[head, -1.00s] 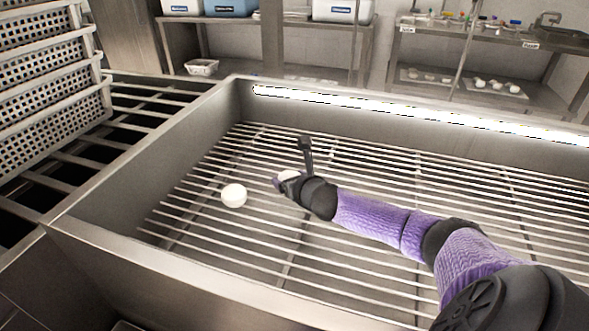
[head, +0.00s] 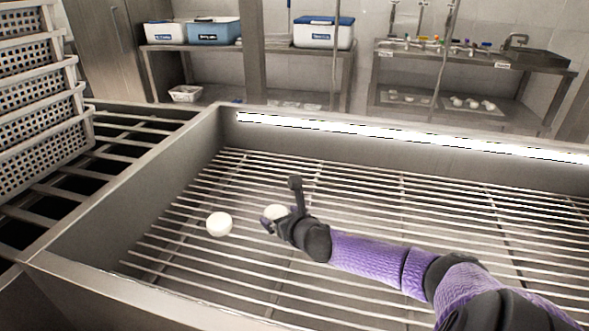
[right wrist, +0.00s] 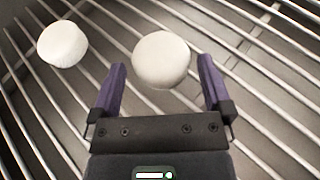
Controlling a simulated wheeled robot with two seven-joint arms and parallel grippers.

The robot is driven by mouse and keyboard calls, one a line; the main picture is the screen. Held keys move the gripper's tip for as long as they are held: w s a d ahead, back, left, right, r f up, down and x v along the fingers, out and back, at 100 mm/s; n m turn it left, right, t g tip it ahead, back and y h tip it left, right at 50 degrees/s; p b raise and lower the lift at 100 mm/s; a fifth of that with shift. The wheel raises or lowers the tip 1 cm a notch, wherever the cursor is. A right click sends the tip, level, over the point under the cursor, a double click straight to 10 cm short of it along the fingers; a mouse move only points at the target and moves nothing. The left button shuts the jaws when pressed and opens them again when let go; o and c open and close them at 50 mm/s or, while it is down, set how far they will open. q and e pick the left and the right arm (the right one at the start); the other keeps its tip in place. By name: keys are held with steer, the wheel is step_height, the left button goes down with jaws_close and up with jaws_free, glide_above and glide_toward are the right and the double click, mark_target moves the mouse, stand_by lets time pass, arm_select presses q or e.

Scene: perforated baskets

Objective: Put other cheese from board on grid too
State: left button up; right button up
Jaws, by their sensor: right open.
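Two round white cheeses rest on the metal grid (head: 350,200) inside the steel basin. One cheese (head: 219,224) lies free on the left; it also shows at the upper left of the right wrist view (right wrist: 62,44). The other cheese (head: 275,213) lies just to its right, partly hidden by my right gripper (head: 281,206) in the head view. In the right wrist view this cheese (right wrist: 161,59) sits at and just beyond the open fingertips (right wrist: 160,75), with gaps on both sides. My left gripper is not in view. No board is clearly identifiable.
The basin's raised steel rim (head: 140,175) surrounds the grid. Stacked perforated baskets (head: 40,130) stand at the left on a slatted rack. Shelves behind hold coolers (head: 323,32) and trays with several white pieces (head: 470,103). The right part of the grid is clear.

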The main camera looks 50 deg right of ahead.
steer(key=p+v, duration=0.4)
steer(key=v, duration=0.4)
steer(key=shift+s+r, duration=0.2)
steer(key=shift+r, duration=0.05)
steer(key=shift+s+a, duration=0.15)
steer(key=shift+s, duration=0.15)
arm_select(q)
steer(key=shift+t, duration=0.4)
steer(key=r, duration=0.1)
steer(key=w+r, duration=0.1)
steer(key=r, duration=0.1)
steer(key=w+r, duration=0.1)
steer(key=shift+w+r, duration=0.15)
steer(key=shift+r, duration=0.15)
